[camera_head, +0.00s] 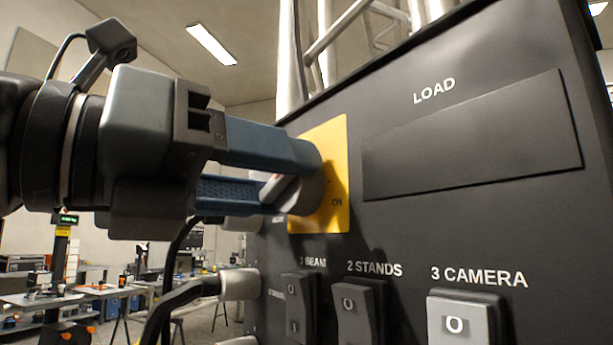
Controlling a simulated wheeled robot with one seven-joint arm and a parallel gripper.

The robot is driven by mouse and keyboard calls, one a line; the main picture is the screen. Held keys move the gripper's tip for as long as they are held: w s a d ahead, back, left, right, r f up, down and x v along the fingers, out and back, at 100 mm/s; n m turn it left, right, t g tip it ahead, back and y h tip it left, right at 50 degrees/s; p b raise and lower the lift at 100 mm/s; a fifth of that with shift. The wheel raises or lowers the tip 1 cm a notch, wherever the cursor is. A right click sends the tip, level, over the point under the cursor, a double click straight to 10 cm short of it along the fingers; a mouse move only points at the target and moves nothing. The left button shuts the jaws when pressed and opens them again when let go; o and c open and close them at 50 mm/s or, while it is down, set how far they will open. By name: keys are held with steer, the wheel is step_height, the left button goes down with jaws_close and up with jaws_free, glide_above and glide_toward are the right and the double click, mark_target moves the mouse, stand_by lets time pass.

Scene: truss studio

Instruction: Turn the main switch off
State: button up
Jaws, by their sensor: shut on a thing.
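The main switch (306,192) is a grey rotary knob on a yellow plate (336,150) on the front of a dark power box. The plate shows the word ON at its lower right. My gripper (300,175) comes in from the left, its two blue fingers above and below the knob and shut on it. The fingers hide much of the knob and the left part of the plate. I cannot tell exactly which mark the knob points to.
Rocker switches labelled BEAM (300,305), 2 STANDS (357,312) and 3 CAMERA (462,320) sit below the plate. A blank dark LOAD panel (475,135) is at the right. Cable plugs (240,285) stick out of the box's left side. Workbenches stand far behind.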

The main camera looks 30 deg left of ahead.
steer(key=shift+a+f+n+p, duration=0.1)
steer(key=shift+n+p, duration=0.7)
steer(key=shift+n, duration=2.45)
steer(key=shift+a+f+n+p, duration=0.1)
steer(key=shift+n+p, duration=0.65)
steer(key=shift+n, duration=2.5)
steer(key=o, duration=1.1)
steer(key=shift+c, duration=0.2)
